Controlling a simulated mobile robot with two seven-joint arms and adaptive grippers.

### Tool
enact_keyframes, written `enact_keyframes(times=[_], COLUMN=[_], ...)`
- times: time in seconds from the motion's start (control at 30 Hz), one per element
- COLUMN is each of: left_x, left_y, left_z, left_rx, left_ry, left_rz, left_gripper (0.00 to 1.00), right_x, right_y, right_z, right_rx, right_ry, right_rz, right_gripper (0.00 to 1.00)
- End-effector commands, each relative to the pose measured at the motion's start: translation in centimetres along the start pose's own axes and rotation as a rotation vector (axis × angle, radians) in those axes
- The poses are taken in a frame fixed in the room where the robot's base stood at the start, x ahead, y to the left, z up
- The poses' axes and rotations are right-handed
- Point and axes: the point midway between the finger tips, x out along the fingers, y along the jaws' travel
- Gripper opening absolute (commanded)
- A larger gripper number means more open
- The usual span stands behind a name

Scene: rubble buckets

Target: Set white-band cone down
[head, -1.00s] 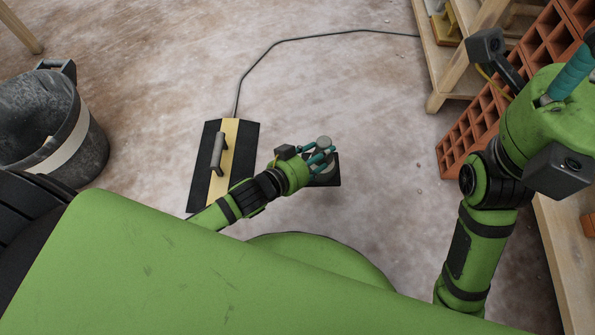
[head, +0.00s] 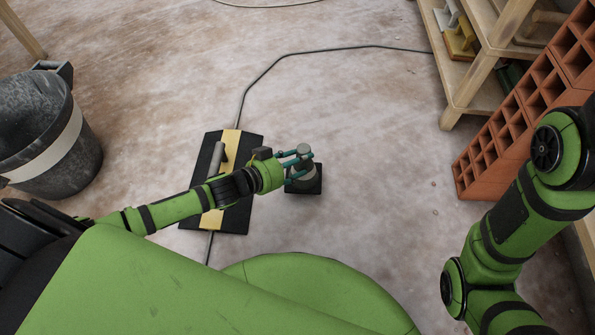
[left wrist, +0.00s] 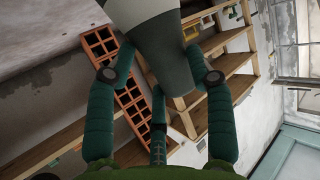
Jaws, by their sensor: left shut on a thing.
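A small grey cone (head: 304,171) with a square black base is upright just right of the black-and-yellow board on the floor. I cannot tell whether its base touches the floor. My left gripper (head: 298,162) is shut on the cone near its top, with teal fingers around it from the left. In the left wrist view the cone (left wrist: 172,70) sits between the fingers of the left gripper (left wrist: 160,85), dark grey with a paler band toward the top edge. My right arm shows at the right, but its gripper is out of view.
A dark bucket with a white band (head: 52,135) stands left. Orange hollow bricks (head: 500,150) and wooden shelving (head: 470,105) stand right. The middle floor is clear.

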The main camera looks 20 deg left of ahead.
Motion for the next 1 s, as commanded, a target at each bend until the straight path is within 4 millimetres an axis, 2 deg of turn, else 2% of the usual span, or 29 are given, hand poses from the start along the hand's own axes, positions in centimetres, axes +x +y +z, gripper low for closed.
enact_keyframes(times=[0.03,0.2,0.43,0.47,0.5,0.53,0.87,1.0], left_x=[0.5,1.4,1.3,1.3,1.3,1.3,1.2,0.2], left_y=[0.0,0.0,0.0,0.0,0.0,0.0,0.0,0.0], left_z=[1.1,3.2,3.1,3.2,3.2,3.2,3.1,3.0], left_rx=[0.000,0.000,-0.001,-0.001,-0.001,-0.001,0.000,-0.001], left_ry=[0.001,0.001,0.000,-0.002,-0.003,-0.003,-0.001,-0.003], left_rz=[0.001,0.002,0.001,0.001,0.001,0.001,0.001,0.000], left_gripper=[0.00,0.00,0.00,0.57,0.73,0.78,0.78,0.78], right_x=[-0.8,-2.0,-1.7,-1.7,-1.7,-1.7,-1.7,-1.0], right_y=[-0.2,-0.9,-1.0,-1.0,-1.0,-1.0,-0.9,-0.8], right_z=[-0.4,-1.2,-1.2,-1.2,-1.2,-1.2,-1.2,-1.0], right_rx=[0.002,0.009,0.012,0.012,0.012,0.012,0.012,0.013], right_ry=[0.002,0.009,0.009,0.009,0.009,0.009,0.009,0.012], right_rz=[0.001,0.002,0.001,0.001,0.001,0.001,0.001,0.002], right_gripper=[0.40,0.40,0.40,0.40,0.40,0.40,0.40,0.40])
